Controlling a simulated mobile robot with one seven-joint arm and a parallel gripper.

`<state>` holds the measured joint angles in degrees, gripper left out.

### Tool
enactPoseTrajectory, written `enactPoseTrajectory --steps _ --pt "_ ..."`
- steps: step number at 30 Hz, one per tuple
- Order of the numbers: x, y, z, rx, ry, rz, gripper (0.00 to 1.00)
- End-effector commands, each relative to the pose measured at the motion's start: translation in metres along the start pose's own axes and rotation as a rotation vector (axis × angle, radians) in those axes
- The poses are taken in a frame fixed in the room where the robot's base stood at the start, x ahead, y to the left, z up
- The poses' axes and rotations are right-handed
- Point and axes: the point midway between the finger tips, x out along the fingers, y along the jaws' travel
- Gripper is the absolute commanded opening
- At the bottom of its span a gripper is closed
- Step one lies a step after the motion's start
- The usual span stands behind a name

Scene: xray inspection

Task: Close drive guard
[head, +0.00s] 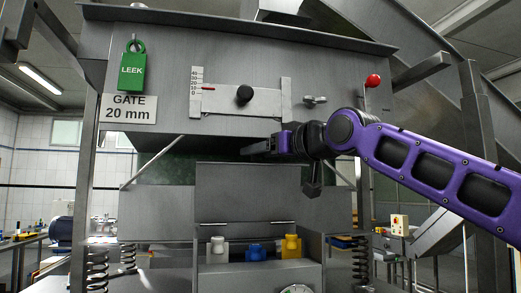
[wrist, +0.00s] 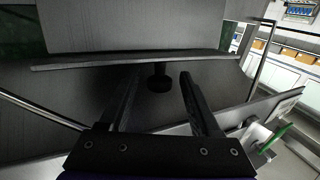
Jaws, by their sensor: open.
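No part is labelled as the drive guard. In the head view an upright grey panel (head: 247,185) stands at the back of an open-topped grey box (head: 305,272), which holds a white, a blue and a yellow bottle-like piece. My gripper (head: 258,147) reaches left at the lower edge of the grey hopper front, above that panel. In the wrist view my gripper (wrist: 160,76) is open, its two fingers apart, with a black knob (wrist: 160,82) showing between them near a grey ledge (wrist: 130,60). Contact with the knob cannot be told.
Springs (head: 97,268) stand at the sides. A blue motor (head: 62,230) is at the left.

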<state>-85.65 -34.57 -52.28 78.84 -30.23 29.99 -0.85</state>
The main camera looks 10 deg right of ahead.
Motion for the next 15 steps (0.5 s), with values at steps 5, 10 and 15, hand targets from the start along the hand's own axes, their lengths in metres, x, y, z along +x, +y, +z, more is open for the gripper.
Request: enactPoseTrajectory --steps 5,10,15 --pt "0.0058 -0.0003 0.0001 -0.001 0.000 0.000 0.64" --pt "0.0058 -0.0001 0.0002 -0.001 0.000 0.000 0.64" --pt "0.0056 -0.0001 0.0001 0.000 0.000 0.000 0.42"
